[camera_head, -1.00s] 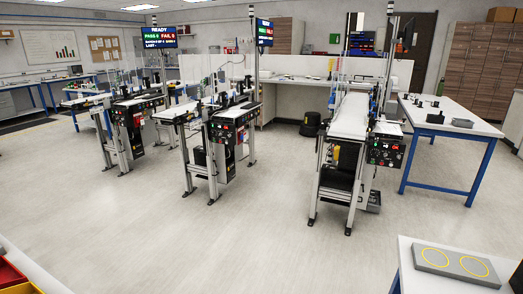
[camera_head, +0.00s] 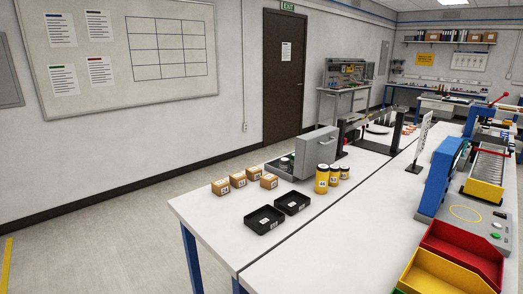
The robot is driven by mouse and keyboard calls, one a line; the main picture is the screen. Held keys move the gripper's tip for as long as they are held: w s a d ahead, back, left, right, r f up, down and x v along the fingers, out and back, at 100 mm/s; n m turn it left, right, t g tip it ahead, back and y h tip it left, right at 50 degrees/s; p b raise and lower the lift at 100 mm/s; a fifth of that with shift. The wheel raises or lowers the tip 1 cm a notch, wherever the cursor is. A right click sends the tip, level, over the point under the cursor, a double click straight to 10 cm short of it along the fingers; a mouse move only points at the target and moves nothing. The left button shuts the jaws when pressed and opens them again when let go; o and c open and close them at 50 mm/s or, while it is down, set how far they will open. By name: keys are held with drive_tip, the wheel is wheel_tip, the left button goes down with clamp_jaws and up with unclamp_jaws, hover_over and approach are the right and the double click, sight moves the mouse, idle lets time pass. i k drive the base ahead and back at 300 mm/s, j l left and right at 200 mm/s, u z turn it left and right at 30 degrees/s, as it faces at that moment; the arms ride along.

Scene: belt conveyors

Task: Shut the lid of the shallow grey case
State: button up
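A grey case (camera_head: 278,171) stands on the white table near the wall side, in the middle of the head view. Its lid (camera_head: 316,151), a flat grey panel with a handle, stands raised at the right side of the case. Small dark round items (camera_head: 287,163) show in the case; the rest of its inside is hard to make out. My gripper is not in view.
Several small cardboard boxes (camera_head: 238,180), two black trays (camera_head: 264,220) and three yellow jars (camera_head: 322,179) stand near the case. Red (camera_head: 462,250) and yellow (camera_head: 442,275) bins lie at lower right. The floor left of the white table (camera_head: 207,212) is clear.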

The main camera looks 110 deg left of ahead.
sight(318, 146)
drive_tip(key=u, duration=1.95)
drive_tip(key=i+u, duration=0.15)
drive_tip(key=u, duration=0.3)
drive_tip(key=i+u, duration=0.2)
drive_tip(key=u, duration=0.2)
drive_tip(key=i+l+u, duration=0.1)
drive_tip(key=u, duration=0.35)
drive_tip(key=k+j, duration=0.35)
drive_tip(key=i+j+z, duration=0.3)
drive_tip(key=j, duration=0.35)
drive_tip(key=i+j+z, duration=0.3)
drive_tip(key=j, duration=0.45)
drive_tip(key=i+j+z, duration=0.1)
drive_tip(key=i+j, duration=0.15)
drive_tip(key=j, duration=0.15)
drive_tip(key=i+j+z, duration=0.15)
drive_tip(key=j, duration=0.25)
drive_tip(key=j+z, duration=0.15)
drive_tip(key=j, duration=0.25)
drive_tip(key=i, duration=0.05)
